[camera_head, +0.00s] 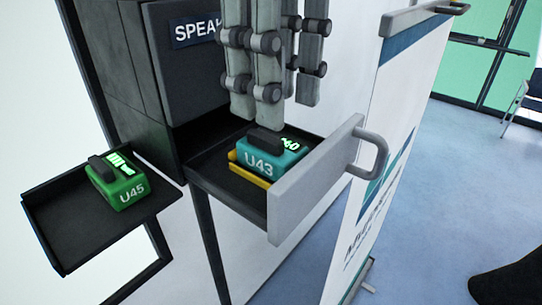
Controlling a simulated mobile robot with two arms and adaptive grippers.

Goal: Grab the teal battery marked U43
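The teal battery marked U43 (267,160) sits in an open drawer, with a dark handle on top and a lit green display. Something yellow shows along its lower left side. My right gripper (281,100) reaches down from the top of the view, fingers pointing down just above and behind the battery. Its fingers are apart with a gap between them, and nothing shows between them. The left fingertips come close to the battery's handle in the picture; I cannot tell whether they touch it. My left gripper is not in view.
The drawer (301,188) has a light front panel with a handle on its right. A green battery marked U45 (119,182) sits on a dark tray (84,232) at left. A dark cabinet (182,80) stands behind, and a banner (400,120) at right.

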